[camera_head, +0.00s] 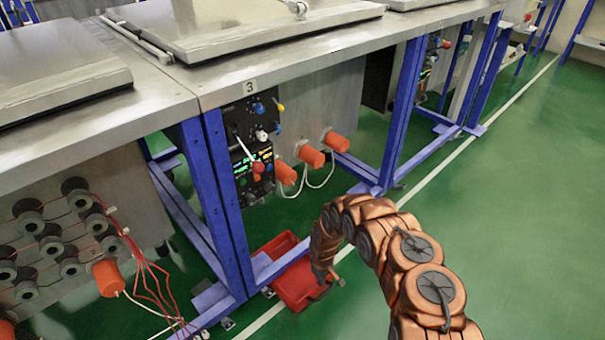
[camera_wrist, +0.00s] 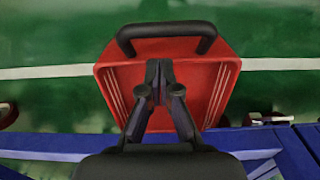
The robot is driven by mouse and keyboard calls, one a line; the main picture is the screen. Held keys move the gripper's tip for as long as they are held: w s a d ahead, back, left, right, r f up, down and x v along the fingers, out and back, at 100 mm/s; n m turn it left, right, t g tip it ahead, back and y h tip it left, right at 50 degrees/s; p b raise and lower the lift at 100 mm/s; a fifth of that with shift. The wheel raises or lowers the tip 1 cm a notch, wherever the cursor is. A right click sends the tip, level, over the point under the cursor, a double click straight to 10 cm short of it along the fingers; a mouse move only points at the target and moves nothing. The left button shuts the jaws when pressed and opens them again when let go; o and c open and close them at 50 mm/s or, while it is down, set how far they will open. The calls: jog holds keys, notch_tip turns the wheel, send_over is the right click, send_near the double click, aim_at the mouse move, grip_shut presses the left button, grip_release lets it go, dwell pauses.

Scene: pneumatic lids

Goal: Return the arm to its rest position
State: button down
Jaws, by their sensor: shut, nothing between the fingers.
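My gripper (camera_wrist: 158,72) is shut and empty in the wrist view, its fingers together over a red crate. My copper-coloured arm arches down from the right in the head view, and my gripper (camera_head: 328,283) hangs at its end, small and partly unclear. The red crate (camera_head: 293,252) stands on the floor beside the blue table leg; its rim also shows in the wrist view (camera_wrist: 105,85). A dark handle-like bar (camera_wrist: 165,31) crosses the top of the crate there. I cannot tell whether the gripper is within the crate or above it.
Steel-topped workbenches (camera_head: 150,95) with blue legs (camera_head: 225,210) line the left and centre. A control panel (camera_head: 255,150) marked 3 and orange cylinders (camera_head: 310,155) hang below. Red wires (camera_head: 150,280) dangle at lower left. Green floor (camera_head: 510,200) lies open to the right.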

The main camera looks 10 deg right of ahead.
jog(key=d+r+m+h+p, duration=0.1)
jog(key=d+r+p, duration=0.25)
jog(key=r, duration=0.85)
jog(key=s+d+r+m+h+p, duration=0.1)
jog(key=d+r+p, duration=0.25)
jog(key=r, duration=0.85)
jog(key=d+r+m+h+p, duration=0.15)
jog(key=d+r, duration=0.25)
jog(key=r, duration=0.9)
jog(key=s+r+m+g+y+p, duration=0.1)
jog(key=s+r+p, duration=0.4)
jog(key=r, duration=0.7)
jog(key=s+r+m+p, duration=0.1)
jog(key=s+r+p, duration=0.1)
jog(key=s+r, duration=0.75)
jog(key=s+a+r+p, duration=0.2)
jog(key=s+r+p, duration=0.1)
jog(key=s+r, duration=0.5)
jog(key=s+a+r+m+y+p, duration=0.1)
jog(key=s+r+p, duration=0.3)
jog(key=s+r, duration=0.4)
jog(key=s+a+r+y+p, duration=0.1)
jog(key=s+a+r+p, duration=0.2)
jog(key=s+r, duration=0.5)
jog(key=shift+s+a+r+m+g+p, duration=0.2)
jog(key=shift+s+a+m+g+p, duration=0.1)
jog(key=shift+s+a+m+g, duration=0.25)
jog(key=shift+s+n+y, duration=0.1)
jog(key=shift+n+y, duration=0.15)
jog(key=shift+n, duration=0.05)
